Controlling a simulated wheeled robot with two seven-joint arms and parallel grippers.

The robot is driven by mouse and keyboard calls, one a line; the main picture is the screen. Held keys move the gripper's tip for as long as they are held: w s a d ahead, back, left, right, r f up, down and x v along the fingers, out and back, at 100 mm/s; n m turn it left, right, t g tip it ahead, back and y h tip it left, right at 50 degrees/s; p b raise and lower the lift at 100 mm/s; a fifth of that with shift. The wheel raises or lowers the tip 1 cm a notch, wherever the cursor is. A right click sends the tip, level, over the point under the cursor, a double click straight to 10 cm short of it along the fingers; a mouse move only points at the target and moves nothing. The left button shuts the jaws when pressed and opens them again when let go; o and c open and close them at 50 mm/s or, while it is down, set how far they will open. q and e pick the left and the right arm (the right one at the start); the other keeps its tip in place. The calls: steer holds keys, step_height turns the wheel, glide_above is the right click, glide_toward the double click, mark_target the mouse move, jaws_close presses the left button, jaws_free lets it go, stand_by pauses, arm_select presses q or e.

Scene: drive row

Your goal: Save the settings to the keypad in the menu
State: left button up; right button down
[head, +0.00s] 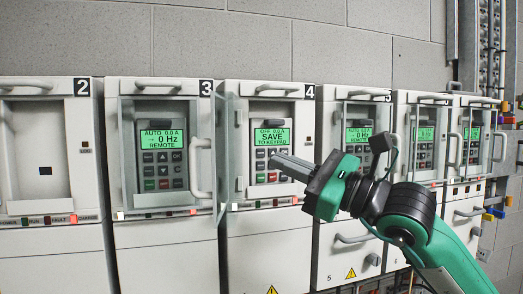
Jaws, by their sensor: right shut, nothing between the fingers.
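The keypad (271,136) on drive 4 has a lit green display reading "OFF 0.0A SAVE TO KEYPAD". Its buttons sit below the display, with a red one and a green one low down. My right gripper (277,161) is shut and empty, its fingertips in front of the button rows. It hides the right part of the buttons, and I cannot tell whether the tips touch. My left gripper is not in view.
A clear door (229,160) stands swung out at the left of drive 4. Drive 3's keypad (162,150) reads "AUTO 0.0A 0Hz REMOTE". Drive 5 (345,120) and more drives stand to the right, partly behind my arm. Drive 2 (40,160) has no keypad display showing.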

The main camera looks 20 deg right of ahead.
steer(key=p, duration=0.2)
glide_toward(248, 148)
steer(key=a+r, duration=0.1)
steer(key=a, duration=0.2)
steer(key=shift+w+r, duration=0.15)
steer(key=shift+w, duration=1)
steer(key=shift+d, duration=0.1)
steer(key=shift+w+b, duration=0.25)
steer(key=shift+b, duration=0.05)
stand_by(0.5)
